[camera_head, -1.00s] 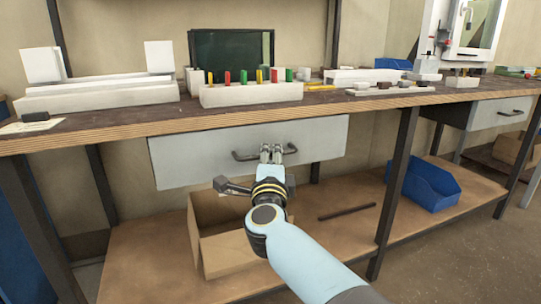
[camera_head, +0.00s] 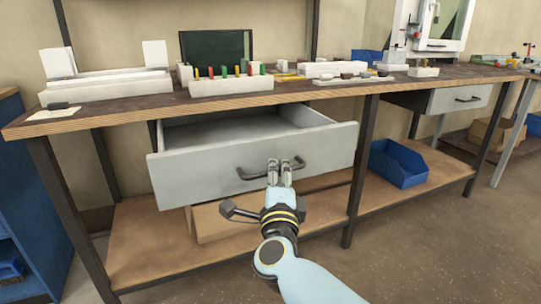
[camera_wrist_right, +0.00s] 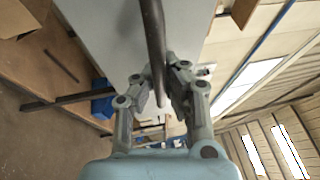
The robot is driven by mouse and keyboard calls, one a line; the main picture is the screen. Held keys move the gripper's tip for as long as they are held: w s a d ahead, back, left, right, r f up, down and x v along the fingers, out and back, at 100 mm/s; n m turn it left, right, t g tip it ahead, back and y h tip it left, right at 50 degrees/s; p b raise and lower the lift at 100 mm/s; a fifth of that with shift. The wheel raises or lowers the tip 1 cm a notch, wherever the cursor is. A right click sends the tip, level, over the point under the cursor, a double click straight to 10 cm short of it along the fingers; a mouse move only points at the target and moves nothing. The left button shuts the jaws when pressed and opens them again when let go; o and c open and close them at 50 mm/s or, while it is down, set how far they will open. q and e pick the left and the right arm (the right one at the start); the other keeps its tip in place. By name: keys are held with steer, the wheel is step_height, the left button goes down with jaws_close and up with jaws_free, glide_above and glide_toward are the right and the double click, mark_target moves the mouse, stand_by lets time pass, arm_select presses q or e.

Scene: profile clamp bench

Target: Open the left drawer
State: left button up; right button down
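The left drawer (camera_head: 200,178) is a grey drawer under the workbench. It is pulled out, and its open inside shows behind the front panel. Its dark bar handle (camera_head: 248,175) sits on the front. My right gripper (camera_head: 279,166) is at the handle. In the right wrist view the handle bar (camera_wrist_right: 153,30) runs between the two fingers of the right gripper (camera_wrist_right: 158,80), which are closed on it. The exact contact is partly hidden by the fingers. My left gripper is in neither view.
The workbench top (camera_head: 130,112) carries a white block with coloured pegs (camera_head: 230,86) and other white fixtures. A second grey drawer (camera_head: 460,98) at the right is closed. A blue bin (camera_head: 398,165) and a cardboard box (camera_head: 215,222) stand on the lower shelf (camera_head: 150,250).

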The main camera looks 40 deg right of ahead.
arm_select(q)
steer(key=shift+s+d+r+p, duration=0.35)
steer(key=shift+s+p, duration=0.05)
arm_select(e)
steer(key=s, duration=0.2)
steer(key=s+a, duration=0.1)
steer(key=s, duration=0.1)
steer(key=shift+s+a+f, duration=0.1)
steer(key=shift+s+f, duration=0.1)
steer(key=shift+s, duration=0.1)
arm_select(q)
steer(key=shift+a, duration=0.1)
